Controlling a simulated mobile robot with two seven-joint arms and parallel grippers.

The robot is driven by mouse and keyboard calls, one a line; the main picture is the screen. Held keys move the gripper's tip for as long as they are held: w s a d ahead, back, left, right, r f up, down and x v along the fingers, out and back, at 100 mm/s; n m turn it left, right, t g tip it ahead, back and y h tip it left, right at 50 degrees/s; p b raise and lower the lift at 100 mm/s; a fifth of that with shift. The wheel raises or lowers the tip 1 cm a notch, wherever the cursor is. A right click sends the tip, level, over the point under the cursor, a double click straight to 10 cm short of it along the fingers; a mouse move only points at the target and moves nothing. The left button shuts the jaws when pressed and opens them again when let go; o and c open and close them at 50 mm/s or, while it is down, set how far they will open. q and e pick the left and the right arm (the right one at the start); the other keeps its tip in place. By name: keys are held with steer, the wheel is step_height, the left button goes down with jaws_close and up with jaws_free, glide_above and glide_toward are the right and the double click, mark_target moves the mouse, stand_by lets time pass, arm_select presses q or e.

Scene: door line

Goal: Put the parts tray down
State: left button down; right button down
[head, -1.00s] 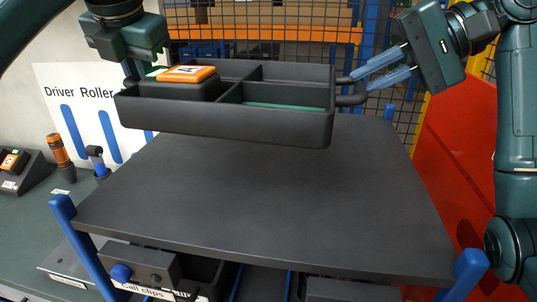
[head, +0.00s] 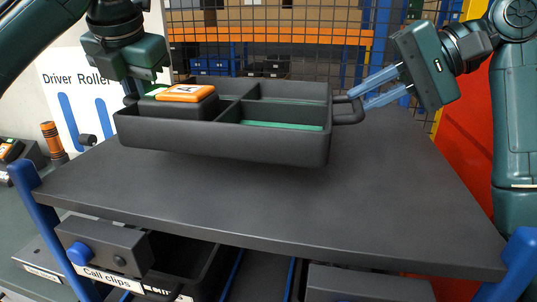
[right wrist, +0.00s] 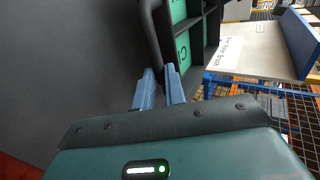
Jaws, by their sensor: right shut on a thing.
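The dark grey parts tray (head: 225,145) hangs nearly level over the dark top of a cart (head: 270,205). Whether its underside touches the top is hard to tell; a soft shadow lies below it. Its compartments have green floors, and a black box with an orange, labelled top (head: 186,93) sits in the left one. My right gripper (head: 358,99) is shut on the tray's right handle (head: 349,112); the handle also shows in the right wrist view (right wrist: 152,35). My left gripper (head: 132,88) is at the tray's left end, its fingertips hidden behind the box and tray.
The cart top is bare around the tray, with blue corner posts (head: 37,215) at the front. Below are bins, one labelled "Call clips" (head: 105,277). A mesh fence (head: 280,55) stands behind, a red panel (head: 465,150) at right, a bench with tools at left.

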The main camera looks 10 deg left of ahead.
mark_target(361, 157)
arm_select(q)
steer(key=shift+r, duration=0.1)
arm_select(e)
steer(key=shift+r, duration=0.1)
